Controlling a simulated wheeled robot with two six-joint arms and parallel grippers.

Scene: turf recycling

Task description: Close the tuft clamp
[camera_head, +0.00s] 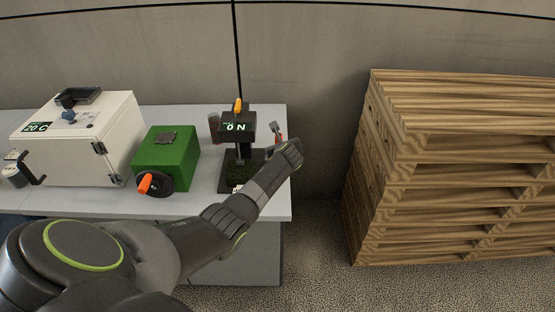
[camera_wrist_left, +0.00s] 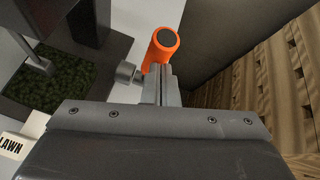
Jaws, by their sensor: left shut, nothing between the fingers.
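The black tuft device (camera_head: 236,125) stands near the right end of the table, with a lit "ON" display and an orange knob on top. A green turf patch (camera_wrist_left: 62,85) lies on its dark base (camera_wrist_left: 118,46) in the left wrist view. An orange cylindrical handle (camera_wrist_left: 161,46) with a dark end, beside a small grey metal piece (camera_wrist_left: 127,73), is at the device's right side. My left gripper (camera_wrist_left: 160,75) is shut and empty, its fingertips right at the orange handle; whether they touch it I cannot tell. My right gripper is not in view.
A green box (camera_head: 166,160) with an orange-handled crank and a white box (camera_head: 75,140) marked "20 C" stand left on the table (camera_head: 215,199). A stack of wooden pallets (camera_head: 455,150) stands at the right, with floor between. A "LAWN" label (camera_wrist_left: 11,146) shows at lower left.

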